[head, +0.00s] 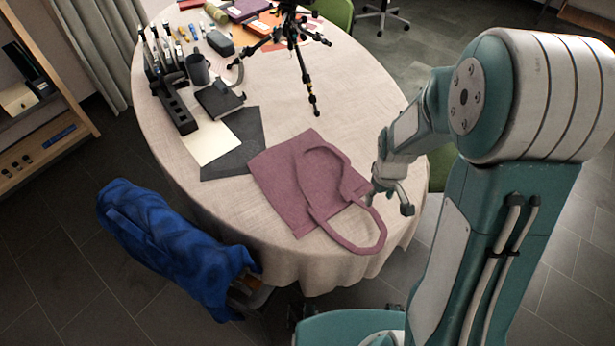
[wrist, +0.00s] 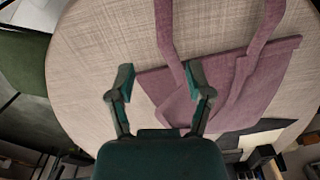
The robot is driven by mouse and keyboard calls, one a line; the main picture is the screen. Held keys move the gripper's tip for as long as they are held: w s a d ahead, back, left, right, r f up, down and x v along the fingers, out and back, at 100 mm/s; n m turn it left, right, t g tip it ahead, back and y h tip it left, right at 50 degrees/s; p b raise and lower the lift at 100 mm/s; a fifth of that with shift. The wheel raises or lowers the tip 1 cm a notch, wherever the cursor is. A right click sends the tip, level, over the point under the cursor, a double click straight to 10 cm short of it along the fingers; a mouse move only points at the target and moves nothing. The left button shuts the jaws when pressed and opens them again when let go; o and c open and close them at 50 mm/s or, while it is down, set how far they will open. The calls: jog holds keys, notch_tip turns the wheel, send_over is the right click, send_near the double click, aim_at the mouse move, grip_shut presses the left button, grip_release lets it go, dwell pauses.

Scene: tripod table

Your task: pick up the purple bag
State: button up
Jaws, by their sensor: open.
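The purple bag (head: 292,177) lies flat near the front right edge of the round table, with one long handle looped toward the edge and another lying over its body. In the wrist view the bag (wrist: 225,82) fills the upper right, with a handle running up past the right finger. My gripper (head: 388,197) is at the bag's right side, by the handles. In the wrist view my gripper (wrist: 163,82) is open, its right finger over the bag and its left finger over bare cloth. Nothing is held. I cannot tell its exact height above the bag.
The table (head: 355,95) has a beige cloth. A black tripod (head: 295,40) stands at the back. A dark mug (head: 198,68), a black notebook (head: 219,99) and papers (head: 207,144) lie left. Cloth right of the tripod is clear.

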aim_at(373, 211)
jog(key=shift+s+a+f, duration=0.1)
jog(key=shift+f, duration=1.65)
jog(key=shift+s+a+f, duration=0.1)
jog(key=shift+f, duration=1.6)
